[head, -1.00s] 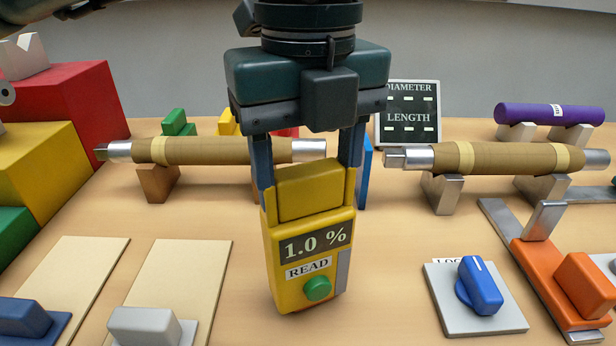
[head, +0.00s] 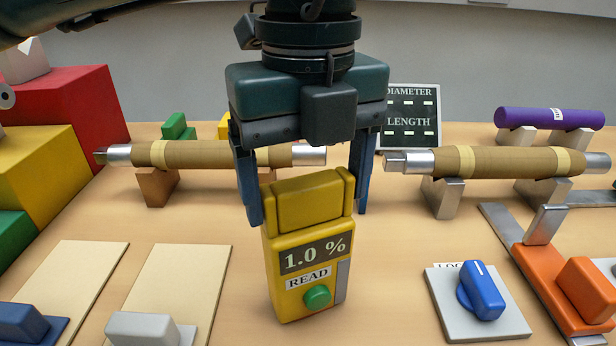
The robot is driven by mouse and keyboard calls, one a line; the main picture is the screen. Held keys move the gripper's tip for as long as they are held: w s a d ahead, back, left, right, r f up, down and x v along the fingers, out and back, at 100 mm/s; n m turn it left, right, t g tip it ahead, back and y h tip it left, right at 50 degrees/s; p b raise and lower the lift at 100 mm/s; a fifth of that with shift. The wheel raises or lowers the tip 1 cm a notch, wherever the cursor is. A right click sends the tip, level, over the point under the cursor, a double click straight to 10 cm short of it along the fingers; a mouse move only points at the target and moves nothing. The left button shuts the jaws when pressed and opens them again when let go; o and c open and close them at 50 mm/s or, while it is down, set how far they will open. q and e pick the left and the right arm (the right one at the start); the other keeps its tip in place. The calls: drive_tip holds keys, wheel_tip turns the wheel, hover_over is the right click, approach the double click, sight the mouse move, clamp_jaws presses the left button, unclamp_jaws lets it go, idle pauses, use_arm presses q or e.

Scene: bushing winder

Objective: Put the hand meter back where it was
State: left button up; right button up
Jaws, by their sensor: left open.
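The yellow hand meter (head: 308,258) stands on the table in the middle of the head view. Its screen reads 1.0 % above a READ label and a green button. My left gripper (head: 306,208) is open, with its two fingers apart on either side of the meter's top block. A gap shows between the right finger and the meter; the left finger overlaps the meter's upper left edge, and I cannot tell if it touches. My right gripper is not in view.
Behind the meter, a brown wound bushing (head: 215,153) lies on supports; another bushing (head: 500,160) lies to the right. A display (head: 408,115) stands at the back. A blue knob on a plate (head: 480,290) and an orange tool (head: 560,285) are front right. Pale boards (head: 180,275) lie front left.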

use_arm(q)
drive_tip(key=shift+r, duration=0.45)
wheel_tip(320, 180, up, 11)
drive_tip(key=p, duration=0.2)
drive_tip(key=shift+r, duration=0.15)
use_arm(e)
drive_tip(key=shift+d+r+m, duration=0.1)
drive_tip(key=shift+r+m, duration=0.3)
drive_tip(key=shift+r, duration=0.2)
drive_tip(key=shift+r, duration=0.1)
